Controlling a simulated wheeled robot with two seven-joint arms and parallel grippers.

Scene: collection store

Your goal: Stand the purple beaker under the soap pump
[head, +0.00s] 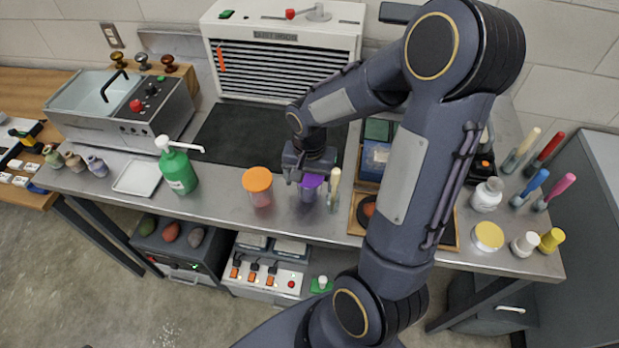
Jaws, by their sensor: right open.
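The purple beaker (308,194) stands upright on the steel counter, right of the middle. My right gripper (309,179) is over it, pointing down, with its jaws open. The fingers hide part of the beaker's top, and I cannot tell whether they touch it. The soap pump (178,168) is a green bottle with a white pump head, standing on the counter to the left. Its white spout points right, over bare counter. My left gripper is not in view.
An orange-lidded jar (258,186) stands just left of the beaker, between it and the pump. A cream-handled tool (334,184) stands close on the right. A white tray (137,178) lies left of the pump. A dark mat (245,137) lies behind.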

